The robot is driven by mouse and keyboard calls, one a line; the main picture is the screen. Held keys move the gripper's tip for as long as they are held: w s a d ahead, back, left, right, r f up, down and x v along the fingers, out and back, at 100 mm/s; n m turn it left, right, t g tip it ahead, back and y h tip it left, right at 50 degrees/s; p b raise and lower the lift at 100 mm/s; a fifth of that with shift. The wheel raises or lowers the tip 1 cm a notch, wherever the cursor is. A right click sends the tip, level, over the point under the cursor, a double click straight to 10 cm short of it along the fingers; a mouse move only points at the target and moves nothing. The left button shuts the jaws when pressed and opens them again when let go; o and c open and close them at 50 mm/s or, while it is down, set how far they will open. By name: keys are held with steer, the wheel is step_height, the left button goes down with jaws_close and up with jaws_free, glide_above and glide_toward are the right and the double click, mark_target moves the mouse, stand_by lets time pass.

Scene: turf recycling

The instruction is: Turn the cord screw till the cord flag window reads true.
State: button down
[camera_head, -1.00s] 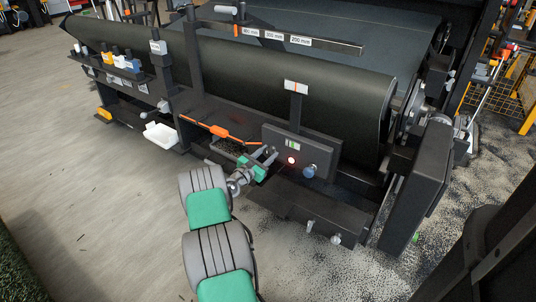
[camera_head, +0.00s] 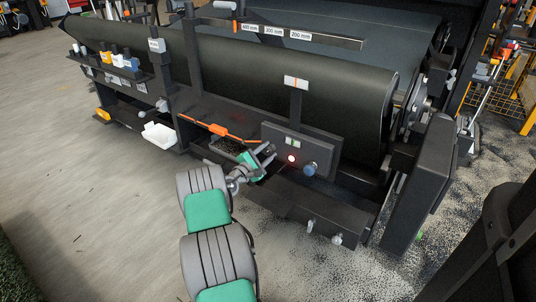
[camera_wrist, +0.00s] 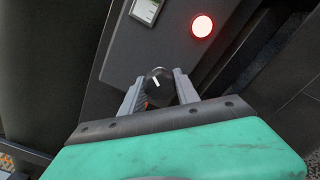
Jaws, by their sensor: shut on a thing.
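My gripper (camera_wrist: 158,92) is shut on a small dark round knob, which I take for the cord screw (camera_wrist: 158,80). In the wrist view the knob sits between the two grey fingers, and a white pointer line shows on its face, slightly tilted. The cord flag window (camera_wrist: 146,9) is at the top edge of that view, partly cut off; its reading is not clear. In the head view the window (camera_head: 293,142) is a small pale and greenish patch on the dark panel, and my gripper (camera_head: 268,155) reaches the panel's left side. The knob is hidden there.
A lit red lamp (camera_wrist: 202,26) is close to the right of the knob. A blue-grey knob (camera_head: 310,170) is on the same panel (camera_head: 328,152). The big dark roll (camera_head: 290,82) lies behind.

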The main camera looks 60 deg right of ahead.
steer(key=shift+a+f+m, duration=0.1)
steer(key=shift+f+m, duration=0.1)
steer(key=shift+m, duration=0.4)
steer(key=c, duration=0.9)
jaws_free()
steer(key=shift+r, duration=0.15)
steer(key=shift+a, duration=0.25)
steer(key=w+a+p, duration=0.1)
steer(key=a+p, duration=0.1)
steer(key=a, duration=0.5)
